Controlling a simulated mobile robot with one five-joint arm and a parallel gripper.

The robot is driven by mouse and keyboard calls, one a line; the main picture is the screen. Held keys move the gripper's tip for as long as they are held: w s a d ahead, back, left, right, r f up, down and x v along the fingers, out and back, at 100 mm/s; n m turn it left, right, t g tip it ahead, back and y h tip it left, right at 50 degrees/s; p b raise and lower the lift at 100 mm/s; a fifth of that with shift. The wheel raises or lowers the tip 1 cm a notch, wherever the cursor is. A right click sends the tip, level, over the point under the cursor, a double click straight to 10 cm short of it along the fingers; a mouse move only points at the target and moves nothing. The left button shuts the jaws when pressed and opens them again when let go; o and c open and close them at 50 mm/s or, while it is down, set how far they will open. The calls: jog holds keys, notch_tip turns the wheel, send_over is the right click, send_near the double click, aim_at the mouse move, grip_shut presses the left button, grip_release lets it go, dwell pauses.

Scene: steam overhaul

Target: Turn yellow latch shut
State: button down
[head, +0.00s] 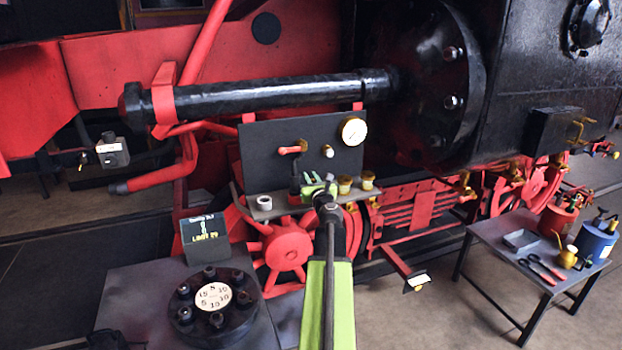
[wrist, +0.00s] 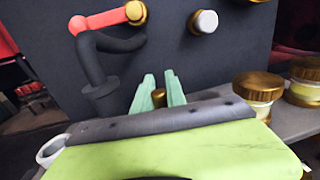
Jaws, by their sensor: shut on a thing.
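My gripper (head: 318,184) is at the shelf in front of the dark gauge panel. In the wrist view its pale green fingers (wrist: 159,92) stand on either side of a small brass-coloured knob (wrist: 158,98) and are shut on it. The knob's lower part is hidden behind the grey and green part of my gripper. No clearly yellow latch shows in the wrist view, and I cannot tell whether this knob belongs to it. In the head view a brass-yellow fitting (head: 578,127) sits on the black box at the right, far from my gripper.
The dark panel (head: 262,165) carries a red-handled lever (head: 292,149), a white knob (wrist: 204,22) and a gauge (head: 353,131). Brass-lidded cups (wrist: 258,87) stand right of my gripper, a white ring (wrist: 52,150) left. A side table (head: 495,240) holds tools and cans.

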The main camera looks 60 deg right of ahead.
jog(key=shift+g+h, duration=0.3)
jog(key=shift+h, duration=0.1)
jog(key=shift+s+d+m+g+h, duration=0.1)
jog(key=shift+s+m+g+h, duration=0.05)
jog(key=shift+m+g+h, duration=0.9)
jog(key=shift+s+d+m+g+h, duration=0.15)
jog(key=shift+m+g+h, duration=0.5)
jog(key=shift+m+g, duration=0.65)
jog(key=shift+g, duration=0.45)
jog(key=c, duration=1.4)
grip_release()
jog(key=shift+o, duration=0.2)
